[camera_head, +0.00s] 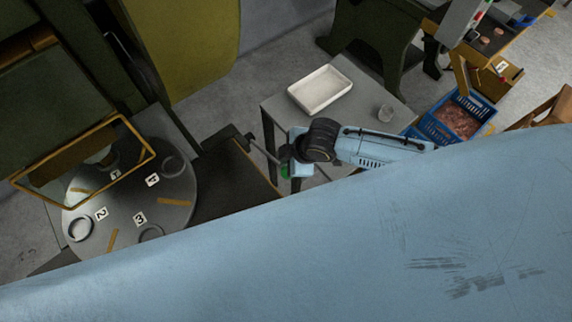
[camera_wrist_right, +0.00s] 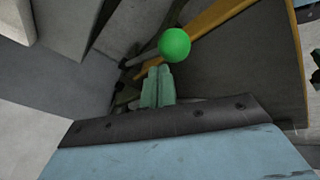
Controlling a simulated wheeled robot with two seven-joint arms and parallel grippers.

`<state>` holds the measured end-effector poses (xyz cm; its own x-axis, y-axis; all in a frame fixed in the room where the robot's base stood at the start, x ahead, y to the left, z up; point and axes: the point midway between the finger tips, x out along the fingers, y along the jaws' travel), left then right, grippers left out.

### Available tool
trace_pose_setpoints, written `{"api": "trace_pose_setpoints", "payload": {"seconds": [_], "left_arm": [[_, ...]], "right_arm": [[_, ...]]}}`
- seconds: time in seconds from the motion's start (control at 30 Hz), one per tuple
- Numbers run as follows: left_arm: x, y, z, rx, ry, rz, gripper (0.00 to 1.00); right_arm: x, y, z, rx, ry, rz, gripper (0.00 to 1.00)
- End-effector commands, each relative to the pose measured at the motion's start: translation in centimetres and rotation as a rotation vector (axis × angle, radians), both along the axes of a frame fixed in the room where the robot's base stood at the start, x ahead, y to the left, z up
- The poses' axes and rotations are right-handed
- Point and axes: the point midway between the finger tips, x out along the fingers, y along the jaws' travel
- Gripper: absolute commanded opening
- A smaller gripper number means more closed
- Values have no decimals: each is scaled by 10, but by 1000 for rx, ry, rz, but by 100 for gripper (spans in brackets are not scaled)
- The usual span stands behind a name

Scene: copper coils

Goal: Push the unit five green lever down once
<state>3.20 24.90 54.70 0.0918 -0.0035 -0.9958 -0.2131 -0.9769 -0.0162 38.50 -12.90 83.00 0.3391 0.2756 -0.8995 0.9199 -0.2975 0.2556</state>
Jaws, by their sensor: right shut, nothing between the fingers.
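In the head view a bit of the green knob (camera_head: 286,172) shows just below my right wrist. My right gripper (camera_wrist_right: 158,80) is shut and empty, its pale fingertips side by side. In the right wrist picture the fingertips are just below the knob and close to it; I cannot tell whether they touch. In the head view the right gripper's fingers are hidden by the wrist. My left gripper is not in view.
A round plate (camera_head: 180,215) with numbered labels and rings is at left, behind a yellow frame guard (camera_head: 140,135). A blue crate (camera_head: 433,128) stands at right. My blue arm covers the bottom.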

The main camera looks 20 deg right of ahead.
Motion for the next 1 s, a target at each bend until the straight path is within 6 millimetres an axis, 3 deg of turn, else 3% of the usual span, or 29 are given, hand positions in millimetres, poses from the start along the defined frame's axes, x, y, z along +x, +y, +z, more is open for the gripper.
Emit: {"api": "trace_pose_setpoints", "payload": {"seconds": [1.0], "left_arm": [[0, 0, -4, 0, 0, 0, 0]], "right_arm": [[-3, -1, -9, 1, 1, 1, 0]]}}
